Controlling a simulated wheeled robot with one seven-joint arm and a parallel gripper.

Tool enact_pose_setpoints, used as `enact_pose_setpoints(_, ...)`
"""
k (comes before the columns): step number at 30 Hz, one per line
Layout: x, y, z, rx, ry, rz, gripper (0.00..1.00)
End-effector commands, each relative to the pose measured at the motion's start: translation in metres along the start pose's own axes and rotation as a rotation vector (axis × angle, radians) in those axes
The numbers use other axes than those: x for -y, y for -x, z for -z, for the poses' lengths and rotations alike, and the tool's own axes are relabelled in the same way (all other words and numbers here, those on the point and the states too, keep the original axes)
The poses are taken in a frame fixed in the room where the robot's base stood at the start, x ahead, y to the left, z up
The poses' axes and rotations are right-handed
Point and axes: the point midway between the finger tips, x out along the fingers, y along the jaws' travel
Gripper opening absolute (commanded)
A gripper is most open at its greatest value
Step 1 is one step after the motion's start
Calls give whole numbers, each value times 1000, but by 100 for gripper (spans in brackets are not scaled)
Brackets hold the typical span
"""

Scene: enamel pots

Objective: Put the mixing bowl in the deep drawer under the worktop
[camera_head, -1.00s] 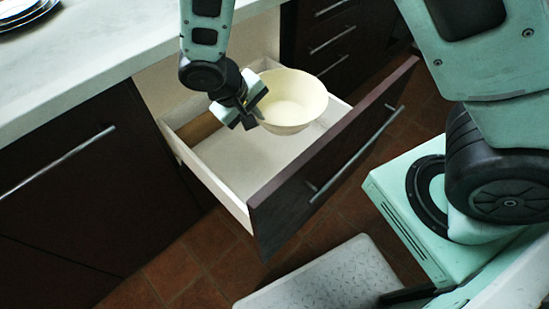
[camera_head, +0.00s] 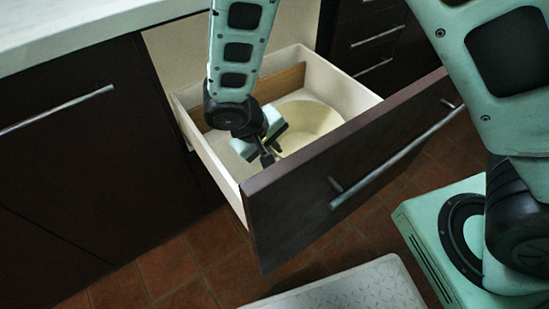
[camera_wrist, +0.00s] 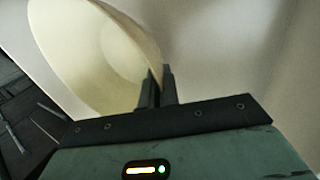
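The cream mixing bowl (camera_head: 312,122) is inside the open deep drawer (camera_head: 213,170), below the level of its dark front. Whether its base rests on the drawer floor is hidden. My gripper (camera_head: 272,150) reaches down into the drawer at the bowl's left side. In the wrist view the bowl (camera_wrist: 85,50) fills the upper left, and my gripper's fingers (camera_wrist: 158,88) are close together with the bowl's rim between them.
The pale worktop (camera_head: 70,35) lies at the upper left, behind the drawer. A brown wooden board (camera_head: 290,80) stands along the drawer's back. A grey textured step (camera_head: 350,290) is on the tiled floor in front.

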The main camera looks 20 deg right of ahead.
Motion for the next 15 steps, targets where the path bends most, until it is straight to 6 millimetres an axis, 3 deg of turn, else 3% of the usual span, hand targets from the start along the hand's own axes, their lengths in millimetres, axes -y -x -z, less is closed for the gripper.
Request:
enact_pose_setpoints(9, 15, -33, 0, 1, 0, -2, 0)
enact_pose_setpoints(15, 16, -33, 0, 0, -1, -1, 0)
